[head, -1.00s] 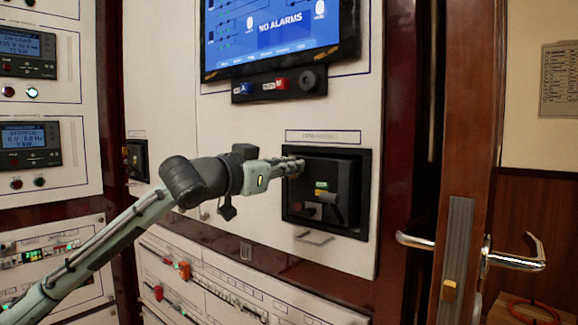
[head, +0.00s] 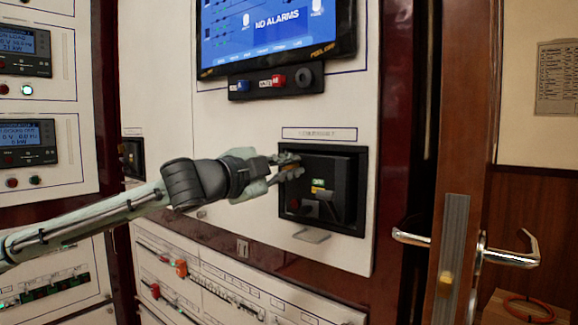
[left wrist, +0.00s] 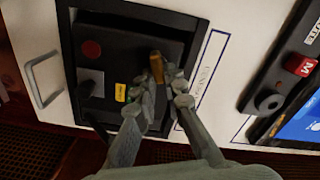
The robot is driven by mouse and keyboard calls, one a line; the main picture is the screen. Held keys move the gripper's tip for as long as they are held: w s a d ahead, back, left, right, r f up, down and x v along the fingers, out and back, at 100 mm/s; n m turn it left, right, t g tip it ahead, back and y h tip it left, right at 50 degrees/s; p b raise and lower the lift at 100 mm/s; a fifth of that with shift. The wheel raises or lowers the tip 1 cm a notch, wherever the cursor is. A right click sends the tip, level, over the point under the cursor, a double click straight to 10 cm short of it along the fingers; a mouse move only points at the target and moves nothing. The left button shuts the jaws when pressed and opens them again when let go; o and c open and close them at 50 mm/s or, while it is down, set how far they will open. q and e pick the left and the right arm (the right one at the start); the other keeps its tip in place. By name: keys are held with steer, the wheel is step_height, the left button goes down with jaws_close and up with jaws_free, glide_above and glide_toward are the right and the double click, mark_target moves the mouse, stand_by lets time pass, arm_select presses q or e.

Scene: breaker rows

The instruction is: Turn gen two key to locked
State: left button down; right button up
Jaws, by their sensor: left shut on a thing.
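A black recessed breaker unit (head: 345,190) sits in the white cabinet panel, with a green-and-yellow indicator on its face. My left gripper (head: 291,168) is at the upper left of this unit. In the left wrist view its fingers (left wrist: 165,80) are shut on a small brass-coloured key (left wrist: 157,66) at the unit's face. The key is partly covered by the fingers, and its lock marks cannot be read. A dark red round button (left wrist: 91,49) and a yellow label (left wrist: 120,92) show on the same face. My right gripper is not in view.
An alarm screen (head: 275,32) hangs above, over a strip with blue and red buttons (head: 277,81). A small metal handle (head: 311,236) juts out below the unit. A wooden door with a lever handle (head: 512,258) stands at the right.

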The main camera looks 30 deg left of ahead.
arm_select(q)
steer(key=m, duration=0.4)
steer(key=shift+d+f+m, duration=0.1)
steer(key=shift+f+m, duration=0.15)
steer(key=shift+m, duration=0.15)
stand_by(0.4)
steer(key=c, duration=1.6)
jaws_free()
steer(key=shift+r, duration=0.1)
